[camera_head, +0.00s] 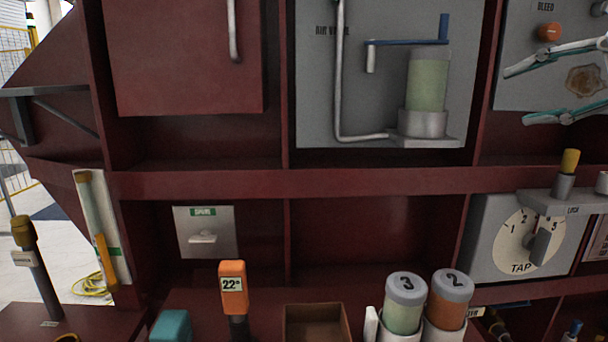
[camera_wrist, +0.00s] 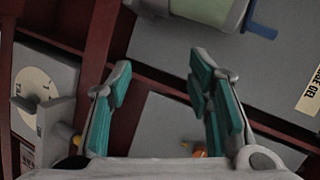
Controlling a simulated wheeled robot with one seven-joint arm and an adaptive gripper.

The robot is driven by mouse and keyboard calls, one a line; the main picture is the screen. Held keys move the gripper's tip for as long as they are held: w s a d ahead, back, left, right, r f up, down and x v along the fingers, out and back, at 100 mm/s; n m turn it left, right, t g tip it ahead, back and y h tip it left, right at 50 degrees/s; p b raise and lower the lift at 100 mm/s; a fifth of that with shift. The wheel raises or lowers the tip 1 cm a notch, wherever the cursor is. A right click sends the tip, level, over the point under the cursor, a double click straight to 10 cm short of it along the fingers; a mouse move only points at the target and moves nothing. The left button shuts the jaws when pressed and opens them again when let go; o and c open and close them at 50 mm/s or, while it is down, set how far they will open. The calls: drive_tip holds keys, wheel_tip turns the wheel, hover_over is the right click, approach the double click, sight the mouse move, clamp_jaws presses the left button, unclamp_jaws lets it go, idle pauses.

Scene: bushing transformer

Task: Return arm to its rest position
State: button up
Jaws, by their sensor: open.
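My gripper (camera_head: 562,85) shows at the right edge of the head view, in front of the grey panel marked BLEED. Its two teal-padded fingers are spread apart with nothing between them. In the wrist view my gripper (camera_wrist: 160,92) is also open and empty, with panels and dark red frame beams behind it. The rest of my arm is outside the head view.
A clear green canister (camera_head: 428,82) with a blue handle stands on the air valve panel. The TAP dial (camera_head: 520,243) is below right. Numbered canisters (camera_head: 404,303), an orange 22° device (camera_head: 233,288) and an open brown box (camera_head: 315,322) stand along the front.

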drive_tip(key=s+a+f+n+g, duration=0.3)
drive_tip(key=s+a+f+g, duration=0.15)
drive_tip(key=a+f, duration=0.3)
drive_tip(key=s+a+f+n+g, duration=0.3)
drive_tip(key=s+a+f, duration=0.3)
drive_tip(key=f, duration=0.3)
drive_tip(key=s+d+f+n+g+h, duration=0.1)
drive_tip(key=s+f+n+g+h, duration=0.35)
drive_tip(key=s+f, duration=0.95)
wheel_tip(320, 180, up, 30)
drive_tip(key=s+d+t+p, duration=0.1)
drive_tip(key=t+p, duration=0.2)
drive_tip(key=p, duration=2.4)
drive_tip(key=shift+s+r+n, duration=0.15)
drive_tip(key=shift+r+n, duration=0.05)
drive_tip(key=shift+n, duration=0.25)
